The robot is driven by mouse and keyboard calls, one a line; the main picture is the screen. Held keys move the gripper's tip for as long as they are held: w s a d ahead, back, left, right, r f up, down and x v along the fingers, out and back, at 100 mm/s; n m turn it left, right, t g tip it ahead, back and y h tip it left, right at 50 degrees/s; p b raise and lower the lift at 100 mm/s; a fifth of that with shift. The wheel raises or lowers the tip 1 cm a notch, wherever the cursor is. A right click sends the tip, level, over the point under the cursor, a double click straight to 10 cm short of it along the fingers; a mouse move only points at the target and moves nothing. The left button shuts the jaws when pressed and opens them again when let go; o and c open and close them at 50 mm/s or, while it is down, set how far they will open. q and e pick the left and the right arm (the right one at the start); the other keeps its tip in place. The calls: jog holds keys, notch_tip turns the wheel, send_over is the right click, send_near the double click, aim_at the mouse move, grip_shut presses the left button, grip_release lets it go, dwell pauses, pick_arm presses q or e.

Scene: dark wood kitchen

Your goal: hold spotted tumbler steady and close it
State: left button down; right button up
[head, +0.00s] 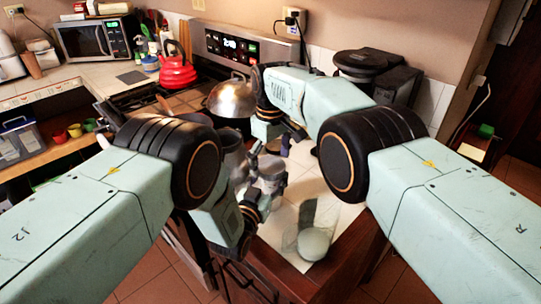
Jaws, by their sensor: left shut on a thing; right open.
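A small grey tumbler (271,168) stands upright on the pale counter in the middle of the head view. It is too small for me to make out spots or tell how its lid sits. My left gripper (262,194) is at its near left side, shut on it; my own arm hides part of the contact. My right gripper (276,143) is open just above and behind the tumbler, fingers pointing down toward its top. Whether the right fingers touch it I cannot tell.
A clear glass jar (303,247) with white contents stands at the counter's front edge. A metal pot (230,98) and red kettle (177,72) are on the stove behind. A dark appliance (369,66) stands at the back right. Pale counter right of the tumbler is fairly clear.

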jog(key=shift+c, duration=0.2)
jog(key=c, duration=1.2)
jog(key=o, duration=1.4)
notch_tip(320, 180, up, 8)
jog(key=shift+f, duration=0.2)
pick_arm(q)
jog(key=shift+c, duration=1.6)
grip_release()
